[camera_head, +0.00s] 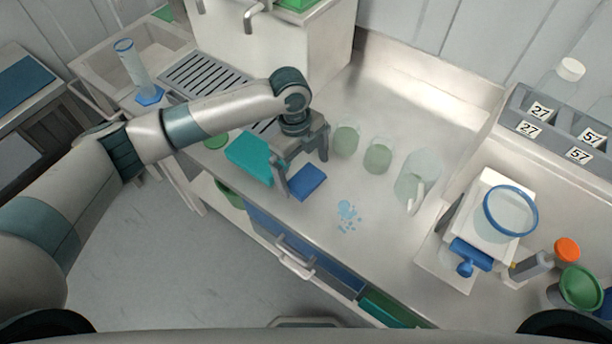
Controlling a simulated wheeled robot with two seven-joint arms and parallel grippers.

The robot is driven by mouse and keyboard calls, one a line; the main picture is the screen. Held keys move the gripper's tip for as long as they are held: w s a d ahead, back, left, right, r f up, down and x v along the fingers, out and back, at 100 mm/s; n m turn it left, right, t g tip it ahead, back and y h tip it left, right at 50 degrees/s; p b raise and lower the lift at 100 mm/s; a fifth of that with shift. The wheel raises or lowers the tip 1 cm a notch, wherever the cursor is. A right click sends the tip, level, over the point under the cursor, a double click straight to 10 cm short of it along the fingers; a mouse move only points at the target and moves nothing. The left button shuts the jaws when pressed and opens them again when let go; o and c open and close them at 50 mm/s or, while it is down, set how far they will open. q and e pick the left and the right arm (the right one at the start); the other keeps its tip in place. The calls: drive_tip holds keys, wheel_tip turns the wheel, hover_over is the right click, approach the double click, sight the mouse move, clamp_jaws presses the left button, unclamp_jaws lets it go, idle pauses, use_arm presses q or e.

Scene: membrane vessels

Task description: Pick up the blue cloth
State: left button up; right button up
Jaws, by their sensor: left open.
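The blue cloth (309,183) is a small dark blue folded piece lying on the steel worktop near its front edge. My left gripper (303,173) is open right at the cloth, pointing down. One finger is at the left end of the cloth and the other is beyond its far right corner. The gripper body hides part of the area behind the cloth. I cannot tell whether the fingers touch it. My right gripper is not in view.
A teal folded piece (249,158) lies left of the gripper. Light blue drops (347,215) lie on the worktop. Two greenish beakers (377,156) and a glass jug (417,178) stand behind. A scale-like device with a blue-rimmed dish (511,211) stands right.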

use_arm(q)
drive_tip(key=shift+s+d+f, duration=0.1)
drive_tip(key=shift+f, duration=0.8)
drive_tip(key=c, duration=1.1)
drive_tip(key=shift+r, duration=0.2)
